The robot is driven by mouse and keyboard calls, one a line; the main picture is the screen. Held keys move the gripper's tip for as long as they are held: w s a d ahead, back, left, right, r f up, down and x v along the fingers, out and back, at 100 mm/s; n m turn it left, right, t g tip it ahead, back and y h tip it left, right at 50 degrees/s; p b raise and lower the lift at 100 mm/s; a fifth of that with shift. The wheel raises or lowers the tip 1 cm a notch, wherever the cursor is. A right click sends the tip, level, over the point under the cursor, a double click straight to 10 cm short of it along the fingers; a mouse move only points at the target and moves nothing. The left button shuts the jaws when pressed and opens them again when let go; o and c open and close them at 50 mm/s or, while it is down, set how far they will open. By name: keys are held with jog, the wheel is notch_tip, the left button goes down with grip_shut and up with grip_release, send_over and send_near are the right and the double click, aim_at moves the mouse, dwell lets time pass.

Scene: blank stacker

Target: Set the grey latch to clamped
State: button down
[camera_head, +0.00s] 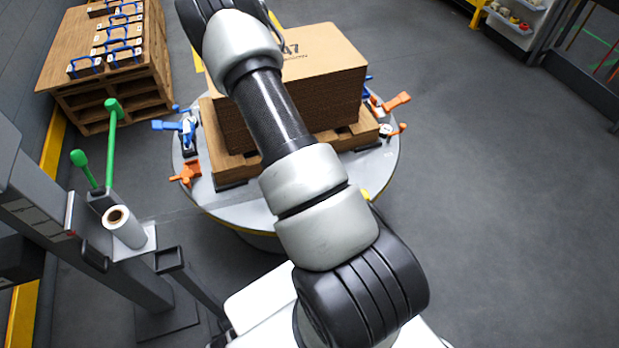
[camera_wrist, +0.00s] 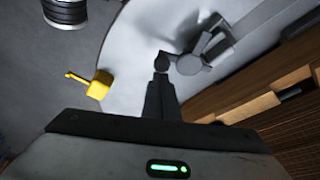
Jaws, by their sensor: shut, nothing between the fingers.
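In the wrist view, a grey latch (camera_wrist: 190,65) with a round end and a short lever stands on the pale round table (camera_wrist: 128,48), beside the wooden pallet. My gripper (camera_wrist: 161,64) is shut and empty. Its fingertips are just left of the latch's round end in the picture; I cannot tell whether they touch it. The latch's set position is hard to read from this angle. In the head view, neither the grey latch nor my gripper can be made out; my arm crosses the middle.
A cardboard stack (camera_head: 325,75) sits on a pallet (camera_head: 236,165) on the round table. Blue (camera_head: 172,125) and orange latches (camera_head: 186,173) stand around it. A yellow piece (camera_wrist: 98,86) is at the table edge. A film roll (camera_head: 124,228) stands at left; floor at right is clear.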

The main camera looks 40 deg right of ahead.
jog(key=m+p, duration=0.1)
jog(key=a+m+g, duration=0.1)
jog(key=shift+s+a+r+m+p, duration=0.1)
jog(key=shift+s+m+p, duration=0.1)
jog(key=shift+m+p, duration=0.2)
jog(key=shift+a+m+g+p, duration=0.25)
jog(key=shift+m+g+p, duration=0.1)
jog(key=shift+m, duration=0.35)
jog(key=shift+d+f, duration=0.2)
jog(key=shift+d, duration=0.25)
jog(key=d+b, duration=0.1)
jog(key=d, duration=0.2)
jog(key=shift+s+d, duration=0.15)
jog(key=p+v, duration=0.3)
jog(key=v, duration=0.7)
jog(key=shift+s+a, duration=0.15)
jog(key=shift+a, duration=0.05)
jog(key=shift+r, duration=0.1)
